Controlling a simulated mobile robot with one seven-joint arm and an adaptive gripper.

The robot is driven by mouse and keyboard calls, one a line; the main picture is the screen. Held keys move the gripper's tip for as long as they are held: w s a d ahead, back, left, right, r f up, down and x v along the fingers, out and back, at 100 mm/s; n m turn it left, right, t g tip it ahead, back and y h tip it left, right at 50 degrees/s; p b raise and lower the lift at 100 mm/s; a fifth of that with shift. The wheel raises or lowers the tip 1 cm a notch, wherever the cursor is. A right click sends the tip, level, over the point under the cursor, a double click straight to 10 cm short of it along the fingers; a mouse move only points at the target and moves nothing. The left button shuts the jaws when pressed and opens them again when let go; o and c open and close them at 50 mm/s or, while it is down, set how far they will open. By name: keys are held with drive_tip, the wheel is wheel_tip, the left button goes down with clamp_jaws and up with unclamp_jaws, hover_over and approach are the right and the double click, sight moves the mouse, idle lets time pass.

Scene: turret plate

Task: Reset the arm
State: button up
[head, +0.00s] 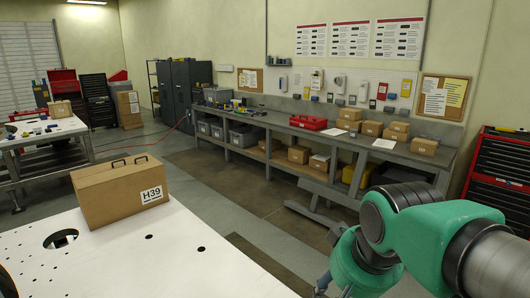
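My arm shows as green and grey links at the lower right of the head view, bent at a joint with a dark band. Its lower end runs down to the bottom edge of the picture. A small grey part shows there, but I cannot make out the fingertips. A brown box (112,200) with two dark handles and a white H39 label stands upright on the white plate (180,262), left of my arm and apart from it. The plate has a large round opening and several small holes.
A long grey workbench (290,124) with several cardboard boxes and a red case (308,122) runs along the back wall. A red tool chest (500,172) stands at the right. Another table (50,135) is at the left. Open floor (215,185) lies between.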

drive_tip(key=s+d+f+t+b, duration=0.1)
drive_tip(key=s+d+f, duration=0.4)
drive_tip(key=s, duration=0.3)
drive_tip(key=shift+s+d+m+h+b, duration=0.3)
drive_tip(key=shift+s+d+h+b, duration=0.1)
drive_tip(key=shift+d, duration=0.3)
idle(0.4)
